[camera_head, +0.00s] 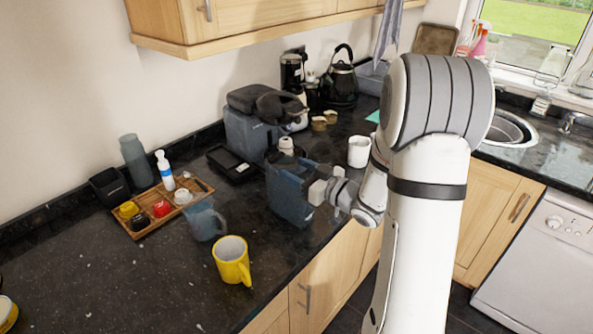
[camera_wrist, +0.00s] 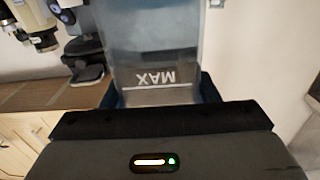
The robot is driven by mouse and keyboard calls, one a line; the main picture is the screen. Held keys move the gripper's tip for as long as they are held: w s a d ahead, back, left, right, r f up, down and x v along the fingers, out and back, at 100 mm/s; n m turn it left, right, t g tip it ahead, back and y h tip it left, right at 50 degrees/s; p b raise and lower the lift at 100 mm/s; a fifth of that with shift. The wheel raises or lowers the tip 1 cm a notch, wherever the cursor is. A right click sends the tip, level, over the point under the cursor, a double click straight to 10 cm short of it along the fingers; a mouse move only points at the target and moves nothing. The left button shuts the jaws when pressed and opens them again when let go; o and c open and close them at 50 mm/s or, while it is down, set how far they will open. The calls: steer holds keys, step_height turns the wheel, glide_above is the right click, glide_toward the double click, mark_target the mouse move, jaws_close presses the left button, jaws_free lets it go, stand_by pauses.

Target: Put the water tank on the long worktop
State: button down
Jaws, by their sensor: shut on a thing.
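The water tank (camera_head: 288,192) is a translucent blue box near the front edge of the dark long worktop (camera_head: 120,285). My gripper (camera_head: 318,190) comes from the right and is shut on the tank's near right side. I cannot tell whether the tank's bottom touches the worktop. In the wrist view the clear tank wall (camera_wrist: 150,45) fills the upper middle, with an upside-down MAX mark. A dark blue edge shows on both sides of it, above my gripper's dark body. The tank's far side and base are hidden there.
A dark blue coffee machine (camera_head: 248,130) stands behind the tank. A blue-grey jug (camera_head: 205,222), a yellow mug (camera_head: 232,262) and a wooden tray (camera_head: 147,225) of small items stand left. A white mug (camera_head: 359,151) is behind right. The left front worktop is mostly clear.

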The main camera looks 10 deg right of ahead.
steer(key=shift+f, duration=0.1)
steer(key=c, duration=0.5)
jaws_free()
steer(key=s+d+r+m+g+h+b, duration=0.15)
steer(key=s+d+m+g+h, duration=0.35)
steer(key=s+d+h, duration=0.65)
steer(key=s+a+g, duration=0.2)
steer(key=s+a, duration=0.2)
steer(key=s, duration=0.1)
steer(key=s+a+m+g, duration=0.1)
steer(key=s+a+g, duration=0.1)
steer(key=s+a, duration=0.2)
steer(key=s+a+f+m+g+y, duration=0.1)
steer(key=s+a+g, duration=0.1)
steer(key=s+a, duration=0.2)
steer(key=shift+s+a+g+b, duration=0.15)
steer(key=shift+s+g+b, duration=0.15)
steer(key=shift+s, duration=1.25)
